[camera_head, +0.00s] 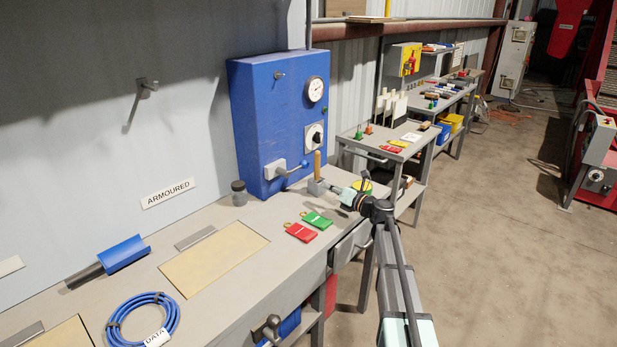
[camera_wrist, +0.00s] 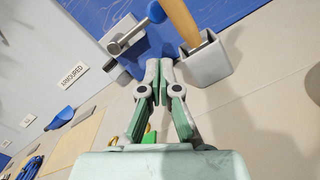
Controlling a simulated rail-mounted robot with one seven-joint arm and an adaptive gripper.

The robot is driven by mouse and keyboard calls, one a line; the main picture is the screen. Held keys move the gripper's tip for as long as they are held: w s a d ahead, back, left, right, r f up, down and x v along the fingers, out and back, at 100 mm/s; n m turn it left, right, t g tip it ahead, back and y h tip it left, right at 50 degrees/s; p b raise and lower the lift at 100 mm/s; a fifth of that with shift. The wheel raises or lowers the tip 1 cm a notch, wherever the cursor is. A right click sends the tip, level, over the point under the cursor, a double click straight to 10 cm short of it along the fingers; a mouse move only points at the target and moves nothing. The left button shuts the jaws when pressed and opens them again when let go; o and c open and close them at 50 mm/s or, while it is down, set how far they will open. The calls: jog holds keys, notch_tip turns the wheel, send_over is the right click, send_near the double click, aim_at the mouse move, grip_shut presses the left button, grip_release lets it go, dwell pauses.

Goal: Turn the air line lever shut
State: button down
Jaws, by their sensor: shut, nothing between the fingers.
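The air line lever (camera_head: 293,170) is a grey arm with a blue ball end. It sits on a grey valve block (camera_head: 274,169) low on the front of a blue cabinet (camera_head: 245,130). In the wrist view the lever (camera_wrist: 134,32) shows at the top, its blue ball (camera_wrist: 156,12) at its right end. The lever slants up to the right there. My gripper (camera_wrist: 159,66) is shut and empty, its fingertips together below the ball in that picture and apart from it. In the head view my gripper (camera_head: 338,190) is right of the lever, partly hidden by my arm.
A grey holder (camera_wrist: 208,66) with a wooden handle (camera_wrist: 181,20) stands close right of my fingertips. A dark jar (camera_head: 239,193) stands left of the valve. Red (camera_head: 301,232) and green (camera_head: 317,219) tags lie on the bench front. A gauge (camera_head: 315,89) and dial (camera_head: 315,135) are above.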

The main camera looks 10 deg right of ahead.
jog(key=x, duration=1)
jog(key=shift+p, duration=0.4)
